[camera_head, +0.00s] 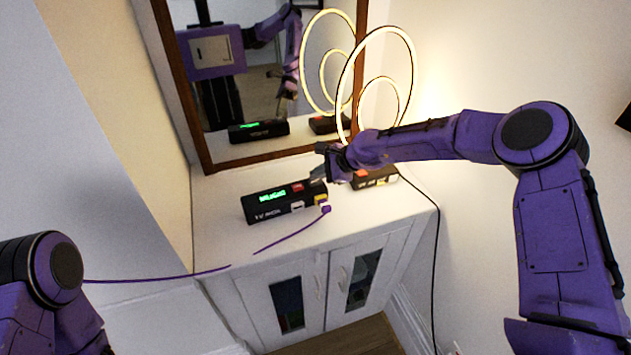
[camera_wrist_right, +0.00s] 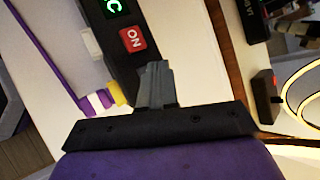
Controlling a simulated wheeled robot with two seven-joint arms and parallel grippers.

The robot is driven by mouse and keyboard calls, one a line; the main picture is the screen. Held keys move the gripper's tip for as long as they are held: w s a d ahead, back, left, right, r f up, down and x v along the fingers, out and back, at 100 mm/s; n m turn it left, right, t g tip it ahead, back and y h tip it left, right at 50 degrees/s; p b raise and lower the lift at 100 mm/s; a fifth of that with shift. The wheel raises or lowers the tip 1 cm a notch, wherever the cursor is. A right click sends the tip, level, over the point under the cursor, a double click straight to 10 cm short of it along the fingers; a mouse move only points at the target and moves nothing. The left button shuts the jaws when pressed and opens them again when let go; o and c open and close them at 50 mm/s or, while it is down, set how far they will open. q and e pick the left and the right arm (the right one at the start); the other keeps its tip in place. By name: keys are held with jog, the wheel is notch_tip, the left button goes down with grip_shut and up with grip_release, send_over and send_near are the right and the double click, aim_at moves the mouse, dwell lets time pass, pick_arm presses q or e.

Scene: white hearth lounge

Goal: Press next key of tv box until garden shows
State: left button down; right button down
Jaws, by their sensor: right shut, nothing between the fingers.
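The tv box (camera_head: 258,208) is a long black box on the white cabinet top, with a lit green display (camera_head: 272,197). In the right wrist view the display (camera_wrist_right: 113,8) shows a letter C at its end; the rest is cut off. A red key (camera_head: 297,188), marked ON in the wrist view (camera_wrist_right: 132,39), sits beside the display. A white key (camera_head: 298,205) and a yellow part (camera_head: 320,199) are also on the box. My right gripper (camera_head: 319,176) is shut and empty, its tips close to the box's red-key end; contact is unclear. My left gripper is out of view.
A smaller black box with a red part (camera_head: 375,179) stands to the right, by a glowing ring lamp (camera_head: 410,75). A framed mirror (camera_head: 205,155) stands behind.

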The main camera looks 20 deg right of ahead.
aim_at(319, 183)
jog(key=shift+f, duration=0.4)
dwell(0.3)
jog(key=shift+r+p, duration=0.8)
jog(key=shift+r, duration=0.05)
notch_tip(319, 183, up, 5)
jog(key=p, duration=0.5)
jog(key=shift+r, duration=0.1)
dwell(1.9)
